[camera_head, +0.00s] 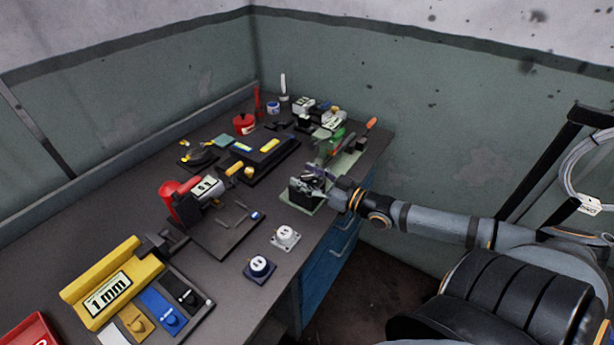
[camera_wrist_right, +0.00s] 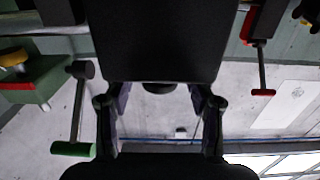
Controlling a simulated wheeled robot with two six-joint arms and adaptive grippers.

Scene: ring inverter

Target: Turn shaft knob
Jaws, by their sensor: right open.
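My right gripper (camera_head: 322,184) reaches in from the right over the near end of the pale green machine base (camera_head: 346,166) on the bench. Its jaws are at a small dark machine part there, and they hide much of it. In the right wrist view my right gripper (camera_wrist_right: 160,105) is open, its two fingers apart below a large black block (camera_wrist_right: 155,40). A small dark round piece (camera_wrist_right: 158,88) shows between the fingers at the block's lower edge; I cannot tell for certain whether it is the shaft knob. No finger visibly touches it. My left gripper is out of view.
A green-handled lever (camera_wrist_right: 75,150) and a red-handled lever (camera_wrist_right: 262,93) flank the gripper in the wrist view. On the bench are a yellow 1 mm rack (camera_head: 110,285), a red-ended device (camera_head: 172,192), white socket (camera_head: 285,236) and dark socket (camera_head: 259,268). Bench front is partly clear.

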